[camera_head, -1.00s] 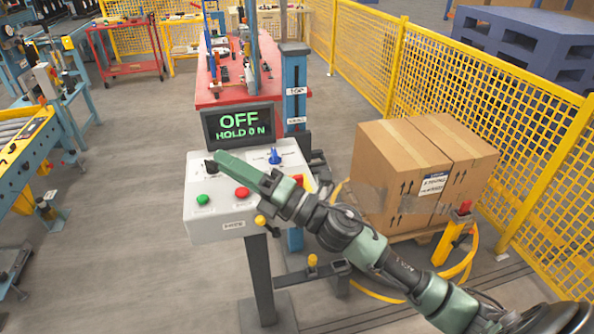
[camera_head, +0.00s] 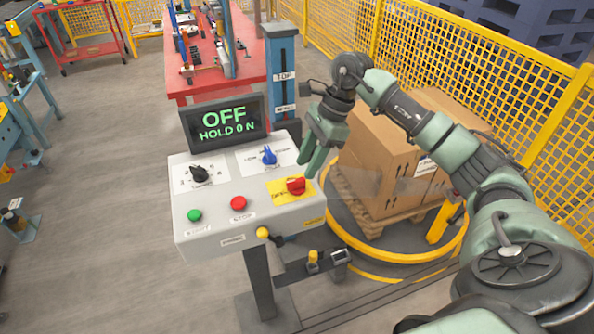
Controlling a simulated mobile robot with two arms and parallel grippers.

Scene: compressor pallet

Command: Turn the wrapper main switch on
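The wrapper control panel (camera_head: 222,222) is a light grey box on a dark post. Its main switch, a red rotary knob (camera_head: 296,186) on a yellow plate, sits at the panel's right side. The display (camera_head: 226,121) above reads "OFF" and "HOLD 0 N". My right gripper (camera_head: 309,166) is just above and slightly right of the red knob, fingers pointing down. Its two green fingers look slightly apart with nothing between them, and it seems clear of the knob. My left gripper is out of view.
The panel also has a black knob (camera_head: 199,174), blue knob (camera_head: 268,155), green button (camera_head: 194,215) and red stop button (camera_head: 239,203). Cartons (camera_head: 378,150) on a pallet stand behind my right arm. Yellow fencing (camera_head: 480,75) runs along the right.

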